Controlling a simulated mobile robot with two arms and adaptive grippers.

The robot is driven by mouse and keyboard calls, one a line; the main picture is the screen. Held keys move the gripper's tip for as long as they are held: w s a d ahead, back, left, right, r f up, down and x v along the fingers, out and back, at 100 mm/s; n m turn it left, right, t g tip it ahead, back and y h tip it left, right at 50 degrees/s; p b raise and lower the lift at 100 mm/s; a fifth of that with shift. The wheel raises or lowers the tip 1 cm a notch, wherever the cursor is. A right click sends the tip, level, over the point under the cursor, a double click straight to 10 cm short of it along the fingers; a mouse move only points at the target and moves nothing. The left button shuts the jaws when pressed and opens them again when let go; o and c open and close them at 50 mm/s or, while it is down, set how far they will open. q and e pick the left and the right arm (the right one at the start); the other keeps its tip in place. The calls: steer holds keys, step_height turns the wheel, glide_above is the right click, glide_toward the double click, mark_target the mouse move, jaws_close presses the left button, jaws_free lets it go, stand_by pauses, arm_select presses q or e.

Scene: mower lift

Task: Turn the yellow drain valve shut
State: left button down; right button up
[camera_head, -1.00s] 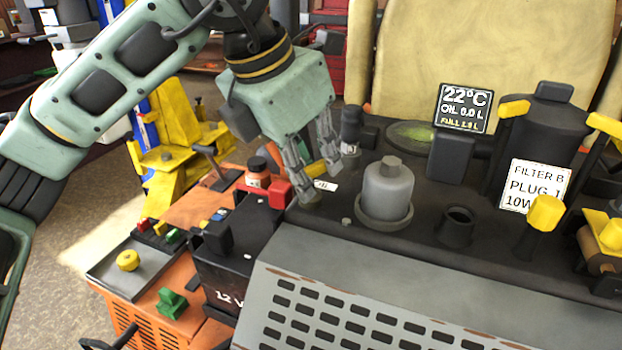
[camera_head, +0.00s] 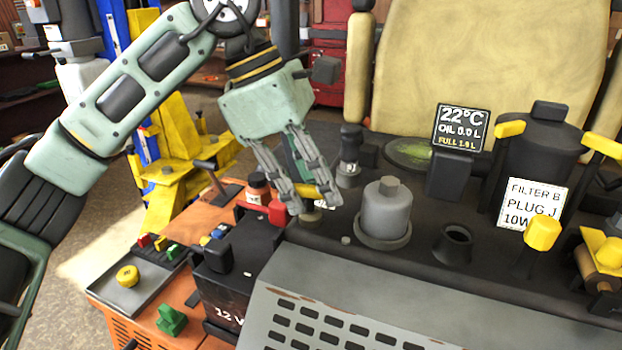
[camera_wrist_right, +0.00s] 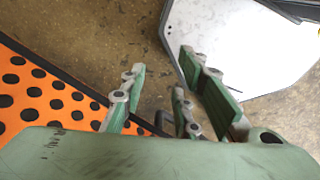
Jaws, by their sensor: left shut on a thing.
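The yellow drain valve (camera_head: 309,190) shows as a short yellow bar at the left end of the dark machine deck, beside the grey capped cylinder. My left gripper (camera_head: 312,202) comes down on it from above and is shut on it, with a finger on each side. The fingers cover part of the handle, so its exact angle is hard to read. A small white tag lies just by the fingertips. My right gripper (camera_wrist_right: 160,72) shows in the right wrist view, with its fingers apart and nothing between them.
The grey capped cylinder (camera_head: 385,212) stands close on the right, and a red battery clamp (camera_head: 277,208) close on the left. A black 12 V battery (camera_head: 222,285) sits below. The screen (camera_head: 461,128) reads oil 0.0 L. An orange perforated panel (camera_wrist_right: 45,100) lies near my right gripper.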

arm_select(q)
steer(key=shift+r+m+g+p, duration=0.1)
steer(key=shift+m+g+p, duration=0.3)
steer(key=shift+m, duration=0.7)
steer(key=c, duration=1.8)
jaws_free()
steer(key=v, duration=1.2)
